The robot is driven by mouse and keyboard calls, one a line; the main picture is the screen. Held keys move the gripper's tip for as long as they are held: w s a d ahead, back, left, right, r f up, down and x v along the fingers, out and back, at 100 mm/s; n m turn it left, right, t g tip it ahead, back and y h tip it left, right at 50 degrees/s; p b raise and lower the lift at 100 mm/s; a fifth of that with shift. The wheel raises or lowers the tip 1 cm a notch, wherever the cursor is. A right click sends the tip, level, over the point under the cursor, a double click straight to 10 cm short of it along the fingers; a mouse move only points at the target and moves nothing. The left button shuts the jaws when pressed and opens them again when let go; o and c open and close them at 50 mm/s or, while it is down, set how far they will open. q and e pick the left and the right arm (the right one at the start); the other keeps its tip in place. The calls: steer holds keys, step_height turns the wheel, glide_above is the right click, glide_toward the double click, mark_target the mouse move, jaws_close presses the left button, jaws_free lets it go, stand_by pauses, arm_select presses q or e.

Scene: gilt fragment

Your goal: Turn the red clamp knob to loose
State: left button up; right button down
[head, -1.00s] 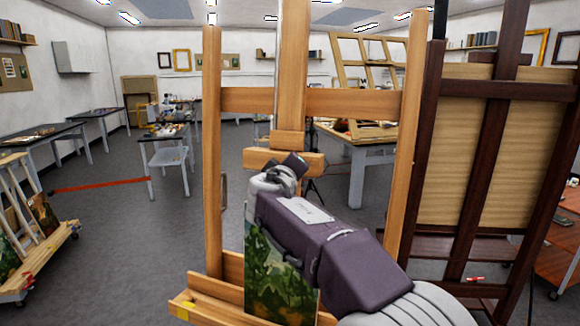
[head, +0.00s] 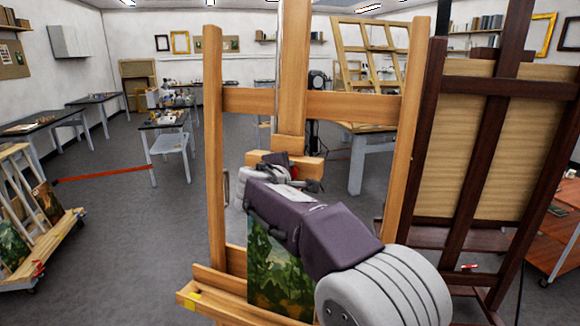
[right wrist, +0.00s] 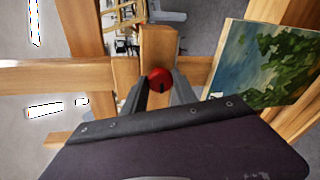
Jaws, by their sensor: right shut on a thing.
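The red clamp knob (right wrist: 160,77) shows in the right wrist view, on the front of the light wooden easel (right wrist: 158,48). A small dark mark shows on its lower part. My right gripper (right wrist: 161,86) is shut on the knob, one dark finger on each side of it. A landscape painting (head: 280,275) stands on the easel's ledge, partly covered by my right arm. My left gripper is not in view.
A dark easel (head: 487,150) stands close on the right. A low cart with paintings (head: 40,235) is at the left. Worktables (head: 168,119) stand farther back. Grey floor (head: 120,240) is open between the cart and the light easel.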

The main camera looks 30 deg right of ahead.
steer(key=shift+w+a+r+n+g+h+p, duration=0.1)
steer(key=shift+n+g+h+p, duration=0.4)
steer(key=shift+n+p, duration=1.65)
steer(key=shift+w+a+n+g+h+p, duration=0.1)
steer(key=shift+n+g+h+p, duration=0.4)
steer(key=shift+n+p, duration=1.7)
steer(key=shift+w+r+n+g+h+p, duration=0.1)
steer(key=shift+n+g+h+p, duration=0.35)
steer(key=shift+n+p, duration=1.7)
steer(key=shift+f+n, duration=0.1)
steer(key=shift+n, duration=0.4)
steer(key=c, duration=1)
jaws_free()
steer(key=shift+f, duration=0.1)
steer(key=shift+s+a+b, duration=0.1)
steer(key=shift+b, duration=0.25)
